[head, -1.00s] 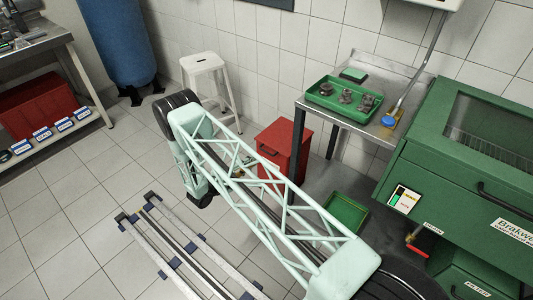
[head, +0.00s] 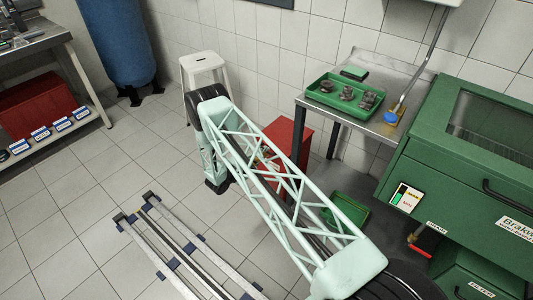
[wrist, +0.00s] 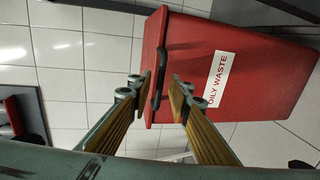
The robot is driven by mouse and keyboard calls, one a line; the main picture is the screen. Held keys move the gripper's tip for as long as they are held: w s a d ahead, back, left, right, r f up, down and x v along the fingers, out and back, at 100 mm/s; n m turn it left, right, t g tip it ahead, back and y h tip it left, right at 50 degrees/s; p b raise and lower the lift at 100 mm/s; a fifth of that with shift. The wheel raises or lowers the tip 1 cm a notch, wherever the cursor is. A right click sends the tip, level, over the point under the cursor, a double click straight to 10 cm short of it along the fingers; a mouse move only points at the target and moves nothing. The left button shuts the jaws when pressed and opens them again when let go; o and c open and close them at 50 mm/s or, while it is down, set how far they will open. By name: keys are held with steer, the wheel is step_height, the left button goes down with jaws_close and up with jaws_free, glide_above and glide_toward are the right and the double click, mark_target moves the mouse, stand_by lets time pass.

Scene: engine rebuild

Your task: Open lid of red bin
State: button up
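The red bin (head: 299,132) stands on the floor by the tiled wall, partly hidden behind my arm in the head view. In the wrist view the red bin (wrist: 255,75) appears turned sideways, with a white "OILY WASTE" label (wrist: 219,79) and a black handle (wrist: 159,75) along its edge. The lid looks shut. My gripper (wrist: 161,88) is open, its two fingers apart on either side of the handle in the picture. I cannot tell whether they touch it.
A steel table (head: 384,130) with a green tray (head: 344,96) stands right of the bin. Another green tray (head: 346,211) lies below it. The green washing machine (head: 470,160) fills the right side. A white stool (head: 207,67) stands behind my arm. Rails lie on open floor.

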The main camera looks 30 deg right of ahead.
steer(key=shift+x, duration=1.25)
jaws_close()
